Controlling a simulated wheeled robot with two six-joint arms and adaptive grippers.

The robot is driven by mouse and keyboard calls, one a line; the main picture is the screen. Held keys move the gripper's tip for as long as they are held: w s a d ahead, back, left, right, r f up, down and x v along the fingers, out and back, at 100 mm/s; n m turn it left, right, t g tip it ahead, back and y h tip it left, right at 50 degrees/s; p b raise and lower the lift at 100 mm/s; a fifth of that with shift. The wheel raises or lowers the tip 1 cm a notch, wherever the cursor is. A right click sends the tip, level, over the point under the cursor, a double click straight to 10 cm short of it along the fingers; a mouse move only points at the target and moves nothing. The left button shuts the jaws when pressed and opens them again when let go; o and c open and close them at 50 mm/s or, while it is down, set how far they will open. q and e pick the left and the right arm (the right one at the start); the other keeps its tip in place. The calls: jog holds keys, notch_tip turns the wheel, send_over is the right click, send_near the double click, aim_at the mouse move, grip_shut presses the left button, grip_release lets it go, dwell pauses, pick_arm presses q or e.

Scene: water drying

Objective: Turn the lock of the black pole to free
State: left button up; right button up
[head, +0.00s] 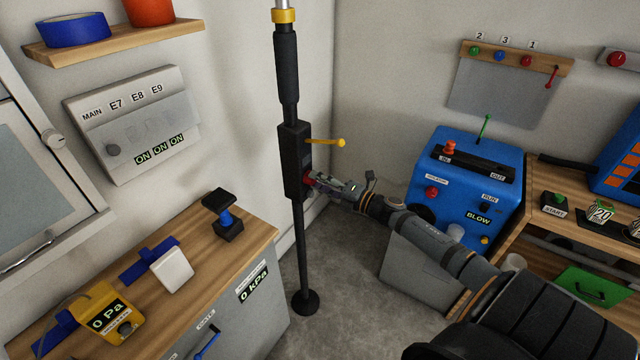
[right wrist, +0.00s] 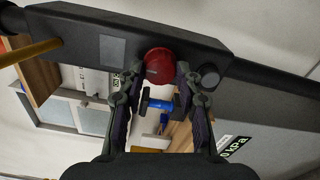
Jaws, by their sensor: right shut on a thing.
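The black pole (head: 299,240) stands upright on a round foot near the wall corner, with a black box (head: 291,150) partway up it. A yellow lever (head: 325,142) sticks out to the right from the box. My right gripper (head: 312,181) is at the lower part of the box, and its fingers hide most of a red knob there. In the right wrist view the red knob (right wrist: 159,66) sits on the box between the fingertips of my right gripper (right wrist: 156,84), which is shut on it. My left gripper is not in view.
A wooden-topped cabinet (head: 262,232) with a yellow gauge (head: 108,313) stands to the left of the pole. A blue machine (head: 465,185) stands behind my right arm, beside a wooden bench (head: 560,225). Grey floor (head: 345,300) lies open around the pole's foot.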

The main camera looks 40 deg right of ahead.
jog(key=shift+f+n, duration=0.1)
jog(key=shift+n, duration=0.2)
dwell(0.4)
jog(key=o, duration=1.1)
jog(key=shift+o, duration=0.2)
jog(key=v, duration=0.7)
jog(key=shift+s, duration=0.2)
jog(key=shift+d, duration=0.1)
